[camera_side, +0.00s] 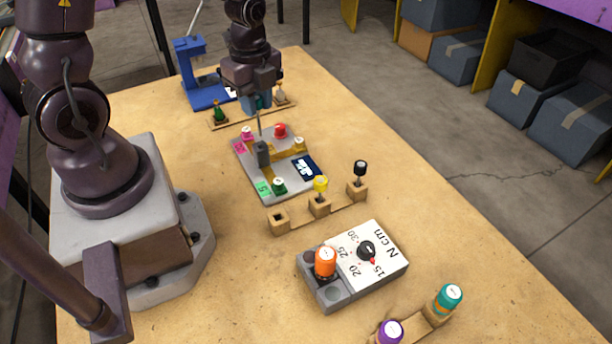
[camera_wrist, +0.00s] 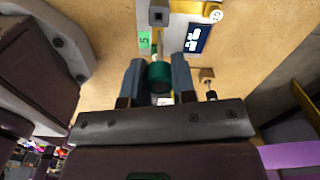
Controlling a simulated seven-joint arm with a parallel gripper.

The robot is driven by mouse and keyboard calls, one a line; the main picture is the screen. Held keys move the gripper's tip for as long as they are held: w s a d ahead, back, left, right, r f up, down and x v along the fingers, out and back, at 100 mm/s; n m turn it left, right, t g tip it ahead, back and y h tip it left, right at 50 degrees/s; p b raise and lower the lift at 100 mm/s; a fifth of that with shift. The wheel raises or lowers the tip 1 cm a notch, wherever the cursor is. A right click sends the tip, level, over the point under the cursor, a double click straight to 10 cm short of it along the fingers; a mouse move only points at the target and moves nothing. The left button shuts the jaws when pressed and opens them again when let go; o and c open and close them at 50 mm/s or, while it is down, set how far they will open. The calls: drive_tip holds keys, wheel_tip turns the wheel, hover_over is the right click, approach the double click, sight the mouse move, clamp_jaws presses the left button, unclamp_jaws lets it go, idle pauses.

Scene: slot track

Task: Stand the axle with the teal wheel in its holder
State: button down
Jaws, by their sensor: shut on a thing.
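A blue stand (camera_side: 195,75) is behind left. Another wooden rack (camera_side: 335,208) and a dial box (camera_side: 385,275) lie nearer. Bare table lies right.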

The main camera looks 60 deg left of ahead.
drive_tip(key=s+d+f+m, duration=0.2)
drive_tip(key=d+m, duration=0.4)
drive_tip(key=d, duration=0.2)
drive_tip(key=s+d+f+m, duration=0.1)
drive_tip(key=d+f+m, duration=0.1)
drive_tip(key=d+m, duration=0.3)
drive_tip(key=shift+s+d+m, duration=0.35)
drive_tip(key=shift+d+m, duration=0.05)
drive_tip(key=shift+d, duration=1.1)
drive_tip(key=shift+f, duration=2.3)
drive_tip(key=c, duration=0.8)
unclamp_jaws()
drive_tip(key=shift+c, duration=0.2)
